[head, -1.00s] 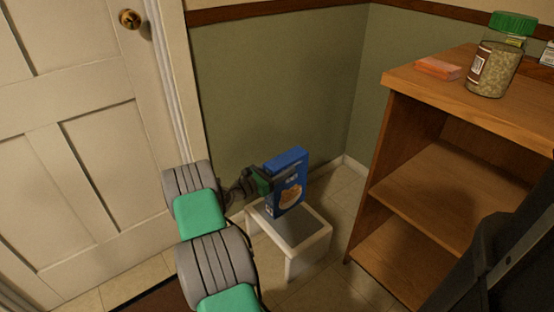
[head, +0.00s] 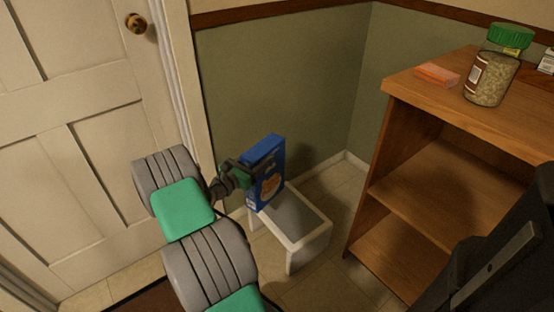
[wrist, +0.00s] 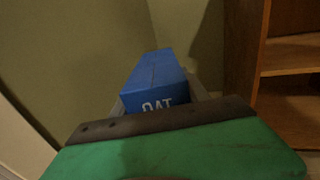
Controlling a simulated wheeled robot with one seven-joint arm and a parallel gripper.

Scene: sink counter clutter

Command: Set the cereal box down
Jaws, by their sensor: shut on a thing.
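The blue cereal box (head: 269,180) is upright in my gripper (head: 250,178), at the left back end of a small white stool with a grey top (head: 300,226). In the head view its lower end overlaps the stool's top; I cannot tell whether it touches. My gripper is shut on the box from the left side. In the wrist view the box's blue top (wrist: 155,78) and part of its lettering show beyond the green and dark gripper body (wrist: 160,125). The fingertips and the box's lower part are hidden there.
A wooden shelf unit (head: 440,125) stands at the right, with a jar with a green lid (head: 490,78) and an orange-pink packet (head: 437,75) on top. A white door (head: 80,130) is at the left. Green walls meet behind the stool.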

